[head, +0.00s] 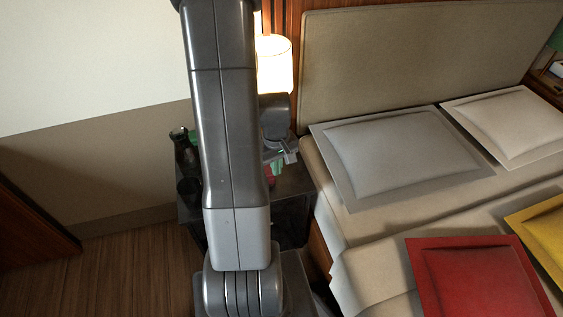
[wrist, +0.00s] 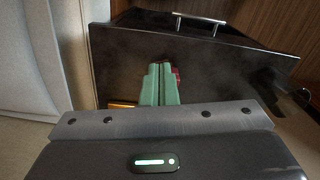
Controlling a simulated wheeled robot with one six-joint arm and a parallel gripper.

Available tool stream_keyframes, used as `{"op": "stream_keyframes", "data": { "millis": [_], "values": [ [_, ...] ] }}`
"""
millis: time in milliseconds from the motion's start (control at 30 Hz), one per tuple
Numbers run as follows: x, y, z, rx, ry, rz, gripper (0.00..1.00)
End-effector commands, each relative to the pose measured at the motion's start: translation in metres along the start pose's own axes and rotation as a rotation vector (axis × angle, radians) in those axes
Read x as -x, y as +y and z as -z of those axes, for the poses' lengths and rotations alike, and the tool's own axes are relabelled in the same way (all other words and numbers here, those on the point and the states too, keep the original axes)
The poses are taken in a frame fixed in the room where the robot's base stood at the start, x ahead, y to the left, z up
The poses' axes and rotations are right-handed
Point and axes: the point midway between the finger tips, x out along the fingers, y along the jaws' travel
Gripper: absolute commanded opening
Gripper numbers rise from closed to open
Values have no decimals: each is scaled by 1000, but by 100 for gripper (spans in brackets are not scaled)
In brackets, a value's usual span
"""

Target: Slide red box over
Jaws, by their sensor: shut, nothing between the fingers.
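The red box (wrist: 176,74) shows only as a small red patch just right of my fingertips in the wrist view; most of it is hidden behind them. My gripper (wrist: 159,67) has green fingers, shut together with nothing between them, over the dark nightstand top (wrist: 212,66). The fingers are beside the box; I cannot tell whether they touch it. In the head view small red and green patches show beside my arm above the nightstand, and my arm hides much of that area.
A lit lamp (head: 274,64) stands at the nightstand's back. A dark bottle (head: 184,154) and a dark cup (head: 188,190) stand at its left. The bed (head: 340,238) with grey, white, red and yellow cushions borders it on the right. The floor (head: 135,265) at left is clear.

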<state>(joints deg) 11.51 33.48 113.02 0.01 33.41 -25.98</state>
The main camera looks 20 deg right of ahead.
Motion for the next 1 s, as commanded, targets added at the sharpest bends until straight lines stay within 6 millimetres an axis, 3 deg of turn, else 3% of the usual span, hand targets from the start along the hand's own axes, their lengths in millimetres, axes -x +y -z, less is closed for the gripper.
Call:
{"op": "stream_keyframes", "data": {
  "millis": [267, 833, 1000],
  "values": [
    [-21, 3, 2, 9, -5, 2, 0],
    [-109, 2, 1, 8, -5, 3, 0],
    [-105, 2, 29, 10, 0, 0, 0]
  ]
}}
